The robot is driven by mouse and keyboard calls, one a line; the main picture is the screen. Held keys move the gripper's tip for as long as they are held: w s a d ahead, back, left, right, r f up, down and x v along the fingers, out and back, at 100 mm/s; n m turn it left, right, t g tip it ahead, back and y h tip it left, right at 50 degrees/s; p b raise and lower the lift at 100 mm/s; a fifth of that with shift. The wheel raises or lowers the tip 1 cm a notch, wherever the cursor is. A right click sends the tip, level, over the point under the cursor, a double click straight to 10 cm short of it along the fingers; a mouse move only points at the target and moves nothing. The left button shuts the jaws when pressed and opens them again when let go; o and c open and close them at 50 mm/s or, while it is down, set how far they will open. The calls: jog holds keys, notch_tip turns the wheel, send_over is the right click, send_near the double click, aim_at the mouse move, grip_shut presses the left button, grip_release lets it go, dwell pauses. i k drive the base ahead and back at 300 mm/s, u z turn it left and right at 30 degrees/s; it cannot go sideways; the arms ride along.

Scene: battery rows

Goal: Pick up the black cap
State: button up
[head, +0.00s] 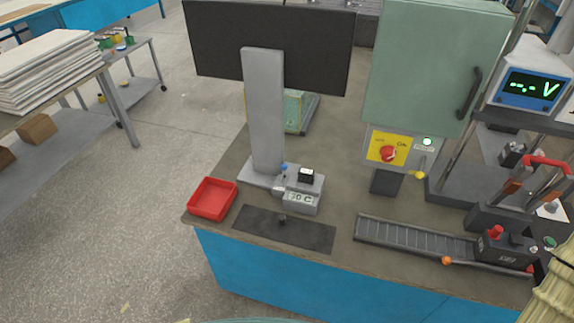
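A small black piece (282,220), which looks like the black cap, stands on the dark mat (255,225) near the front edge of the workbench. It is dark on dark, so its exact shape is hard to tell. My gripper is not in view, and nothing is seen touching the piece.
A red tray (212,199) sits left of the mat. Behind it are a small device with a display (301,197) and a monitor stand (264,120). A roller track (410,238) and a black battery with a red cap (505,248) are right. A green cabinet (432,70) stands behind.

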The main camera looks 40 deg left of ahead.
aim_at(282, 219)
jog(key=u, duration=1.5)
jog(key=i, duration=0.2)
jog(key=z, duration=0.4)
